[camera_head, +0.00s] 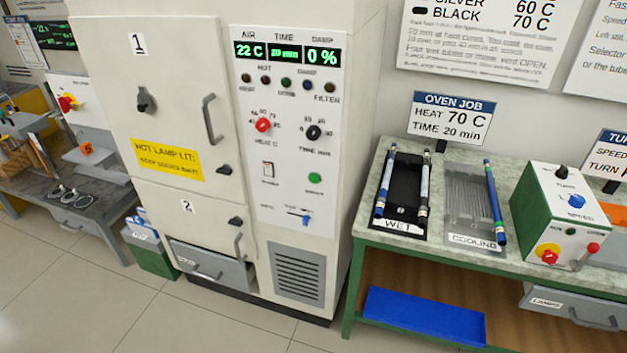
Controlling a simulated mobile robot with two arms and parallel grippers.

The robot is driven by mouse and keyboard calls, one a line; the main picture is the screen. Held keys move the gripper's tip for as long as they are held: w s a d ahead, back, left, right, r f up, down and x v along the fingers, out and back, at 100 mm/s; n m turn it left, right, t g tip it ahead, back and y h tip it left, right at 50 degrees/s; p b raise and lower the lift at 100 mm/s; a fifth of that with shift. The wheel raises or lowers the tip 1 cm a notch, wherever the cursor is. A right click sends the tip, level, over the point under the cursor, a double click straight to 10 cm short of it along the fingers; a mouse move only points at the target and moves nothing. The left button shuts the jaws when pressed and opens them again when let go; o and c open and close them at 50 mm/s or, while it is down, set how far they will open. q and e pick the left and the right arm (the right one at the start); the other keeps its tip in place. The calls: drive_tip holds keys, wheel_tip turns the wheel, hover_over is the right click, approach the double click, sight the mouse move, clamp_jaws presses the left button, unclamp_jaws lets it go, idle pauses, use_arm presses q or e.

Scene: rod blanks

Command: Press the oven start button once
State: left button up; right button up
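The oven (215,150) is a tall white cabinet in the left and middle of the head view. Its control panel (290,190) has a round green button (315,178) at the lower right, with a small label beneath that is too blurred to read. The display (285,53) reads AIR 22 C, TIME 20 min, DAMP 0%. Below the lamp row are a red heat knob (262,125) and a black time knob (313,132); I cannot tell their exact settings. Upper door 1 and lower door 2 look shut. Neither gripper is in view.
The oven job card (450,118) reads HEAT 70 C, TIME 20 min. The bench (455,160) on the right holds a WET tray (400,190), a COOLING tray (465,190), rods and a green-and-white control box (560,215). The floor before the oven is clear.

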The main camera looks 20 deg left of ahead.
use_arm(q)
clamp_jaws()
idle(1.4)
